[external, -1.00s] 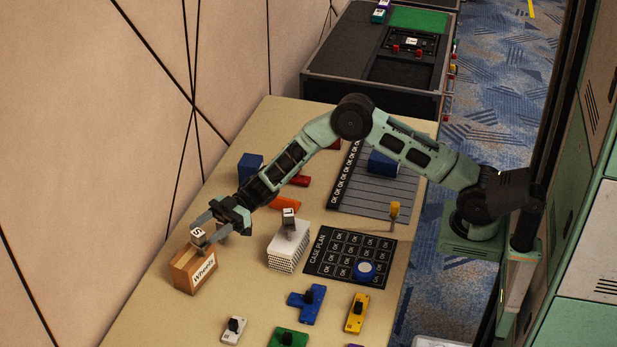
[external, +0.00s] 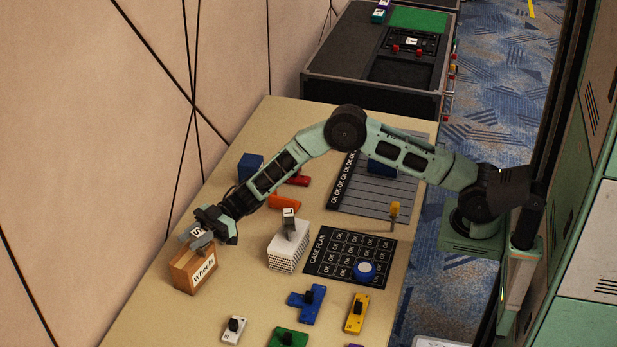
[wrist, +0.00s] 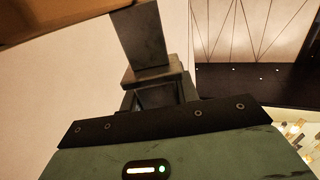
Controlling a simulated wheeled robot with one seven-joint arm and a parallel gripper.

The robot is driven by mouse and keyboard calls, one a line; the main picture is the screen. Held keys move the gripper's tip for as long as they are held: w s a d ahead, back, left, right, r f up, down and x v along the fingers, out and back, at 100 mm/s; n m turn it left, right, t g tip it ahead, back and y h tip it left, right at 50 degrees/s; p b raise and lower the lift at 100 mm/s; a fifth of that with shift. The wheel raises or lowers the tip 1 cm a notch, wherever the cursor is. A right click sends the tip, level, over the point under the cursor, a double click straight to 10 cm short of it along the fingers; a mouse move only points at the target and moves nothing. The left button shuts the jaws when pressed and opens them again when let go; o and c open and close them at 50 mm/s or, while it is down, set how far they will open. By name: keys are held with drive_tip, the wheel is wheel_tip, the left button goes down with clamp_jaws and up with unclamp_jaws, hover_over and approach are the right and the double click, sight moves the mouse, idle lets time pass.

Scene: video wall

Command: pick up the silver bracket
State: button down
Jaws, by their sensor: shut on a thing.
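A small silver-grey bracket (external: 197,232) with a white lettered face is at the top of the brown "Wheels" box (external: 181,274) at the table's left edge. My gripper (external: 204,241) is shut on this bracket, its fingers partly covering it. I cannot tell whether the bracket still touches the box. A similar grey piece (external: 289,224) with a white label stands on the white box (external: 288,251) to the right. In the wrist view, a dark metal finger (wrist: 142,40) shows, with a brown box edge (wrist: 40,18) at upper left; the bracket is not clear there.
Blue (external: 306,304), yellow (external: 356,314), white (external: 234,330) and green (external: 288,338) knobbed pieces lie at the front of the table (external: 165,318). A black "CASE PLAN" mat (external: 325,243) lies right of the white box. The wall stands close on the left.

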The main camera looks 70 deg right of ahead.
wheel_tip(320, 180, up, 10)
drive_tip(key=b, duration=0.3)
drive_tip(key=shift+f, duration=0.15)
drive_tip(key=shift+b, duration=0.55)
drive_tip(key=shift+f+b, duration=0.4)
drive_tip(key=shift+f, duration=4.3)
